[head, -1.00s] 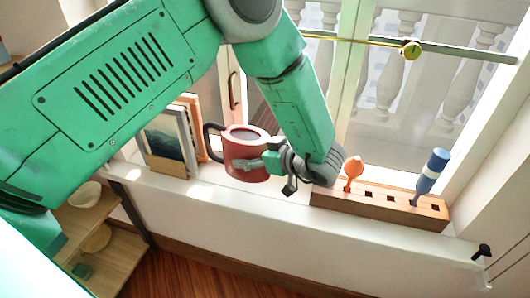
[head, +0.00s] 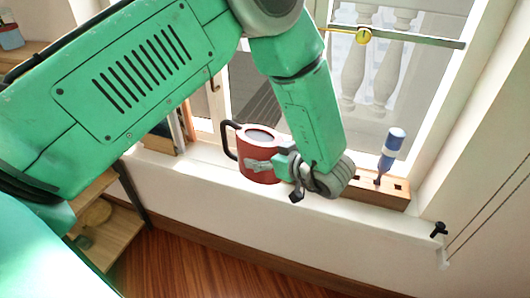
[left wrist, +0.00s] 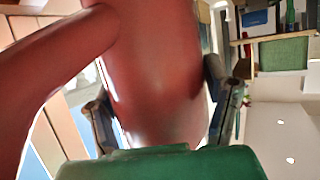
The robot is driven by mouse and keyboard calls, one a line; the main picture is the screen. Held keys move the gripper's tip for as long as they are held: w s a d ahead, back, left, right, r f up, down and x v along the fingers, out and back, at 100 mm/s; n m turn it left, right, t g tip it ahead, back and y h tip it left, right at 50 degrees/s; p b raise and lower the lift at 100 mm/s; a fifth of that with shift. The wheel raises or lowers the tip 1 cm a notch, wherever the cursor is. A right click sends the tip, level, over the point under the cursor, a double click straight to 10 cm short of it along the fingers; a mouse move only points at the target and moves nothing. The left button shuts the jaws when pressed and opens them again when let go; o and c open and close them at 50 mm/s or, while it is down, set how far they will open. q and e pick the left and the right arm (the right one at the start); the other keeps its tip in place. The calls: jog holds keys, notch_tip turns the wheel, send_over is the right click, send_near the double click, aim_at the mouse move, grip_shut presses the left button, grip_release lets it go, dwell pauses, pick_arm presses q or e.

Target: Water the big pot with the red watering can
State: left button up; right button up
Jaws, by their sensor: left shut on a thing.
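The red watering can (head: 257,146) is in my left gripper (head: 268,166), in front of the window and about over the sill in the head view. It looks nearly upright, with its dark handle on the left. In the left wrist view the can's red body (left wrist: 160,75) fills the middle. The two fingers of my left gripper (left wrist: 160,98) are on either side of it, and a red spout-like part (left wrist: 45,75) crosses at left. I see no big pot in either view. My right gripper is not in view.
A wooden block (head: 377,192) with a blue-and-white tool (head: 390,150) stands on the white sill (head: 195,178) at right. Books (head: 172,135) lean at left, partly behind my arm. A shelf (head: 110,240) stands below left. The wooden floor (head: 190,265) is clear.

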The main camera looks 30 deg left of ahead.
pick_arm(q)
jog(key=d+m+t+h, duration=0.1)
jog(key=t, duration=0.1)
jog(key=s+d+m+t, duration=0.1)
jog(key=d+m, duration=0.1)
jog(key=d+f+m+t+h, duration=0.1)
jog(key=m+t, duration=0.1)
jog(key=shift+s+d+t+h, duration=0.2)
jog(key=shift+s+t+h, duration=0.1)
jog(key=shift+s, duration=0.1)
jog(key=s+d+f+m+t+h, duration=0.1)
jog(key=m+h, duration=0.2)
jog(key=s+d+f+m+t+h, duration=0.1)
jog(key=d+m+h, duration=0.1)
jog(key=m+h, duration=0.1)
jog(key=s+d+f+m+t+h, duration=0.1)
jog(key=m+t+h, duration=0.1)
jog(key=m+h, duration=0.1)
jog(key=shift+d+m+h, duration=0.4)
jog(key=shift+h, duration=0.2)
